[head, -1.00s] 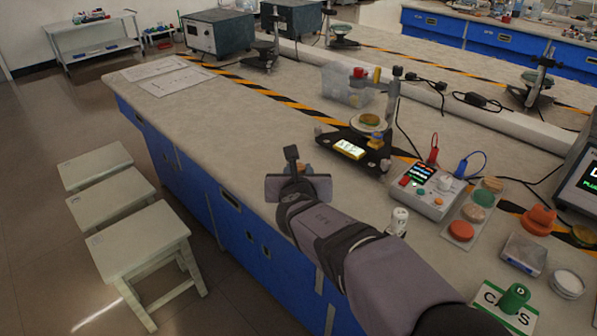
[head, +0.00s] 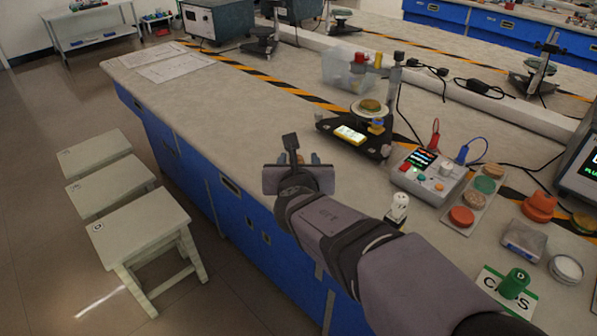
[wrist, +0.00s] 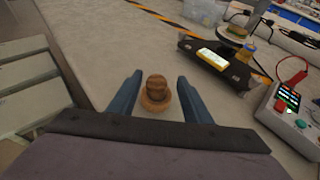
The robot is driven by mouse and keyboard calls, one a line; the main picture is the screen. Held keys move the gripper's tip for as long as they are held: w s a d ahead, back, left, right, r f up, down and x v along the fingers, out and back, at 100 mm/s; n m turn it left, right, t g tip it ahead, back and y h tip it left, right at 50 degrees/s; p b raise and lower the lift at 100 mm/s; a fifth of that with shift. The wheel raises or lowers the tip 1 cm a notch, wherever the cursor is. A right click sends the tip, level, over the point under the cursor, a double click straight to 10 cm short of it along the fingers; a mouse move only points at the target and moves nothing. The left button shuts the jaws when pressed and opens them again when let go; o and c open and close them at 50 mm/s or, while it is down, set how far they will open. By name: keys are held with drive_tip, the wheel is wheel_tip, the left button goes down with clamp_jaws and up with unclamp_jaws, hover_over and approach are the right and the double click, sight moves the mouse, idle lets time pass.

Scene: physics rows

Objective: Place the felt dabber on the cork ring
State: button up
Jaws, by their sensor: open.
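In the wrist view a brown, knob-shaped piece (wrist: 156,84) stands upright on the worktop, over a wider round brown base (wrist: 157,103). They look like the felt dabber and the cork ring, but I cannot tell for sure whether they are two separate pieces. My gripper (wrist: 157,82) is open. Its two blue fingers lie left and right of the brown piece, with a gap on each side. In the head view my gripper (head: 298,158) is near the bench's front edge, and my wrist hides most of the brown piece.
A black stand with a yellow display (head: 350,133) is beyond my gripper, with a clear bin (head: 343,72) behind it. To the right are a white bottle (head: 398,206), a control box (head: 428,178), a tray of coloured discs (head: 474,200) and an orange knob (head: 539,207).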

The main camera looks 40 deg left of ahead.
drive_tip(key=v, duration=0.8)
drive_tip(key=shift+d+r, duration=0.1)
drive_tip(key=w+d+r+m+h+p, duration=0.2)
drive_tip(key=w+d+m+p, duration=0.15)
drive_tip(key=d, duration=0.25)
drive_tip(key=w+d+r+m+t+h+p, duration=0.1)
drive_tip(key=w+d+r+m+h+p, duration=0.1)
drive_tip(key=w+d+m, duration=0.3)
drive_tip(key=w+d+r+m+h+p, duration=0.2)
drive_tip(key=w+d+p, duration=0.1)
drive_tip(key=d, duration=0.4)
drive_tip(key=d+r+m+g+h+p, duration=0.2)
drive_tip(key=d+m+h+p, duration=0.3)
drive_tip(key=d+m, duration=0.7)
drive_tip(key=s+d+f+m+g+p, duration=0.3)
drive_tip(key=s+d+m, duration=0.4)
drive_tip(key=d+m, duration=0.4)
drive_tip(key=s+d+f+m+g+y+p, duration=0.1)
drive_tip(key=s+d+f+m+g+p, duration=0.2)
drive_tip(key=s+d+m+g+p, duration=0.2)
drive_tip(key=shift+s+d+m+g+p, duration=0.3)
drive_tip(key=shift+s+d+m+p, duration=1.4)
drive_tip(key=shift+d+m, duration=1.6)
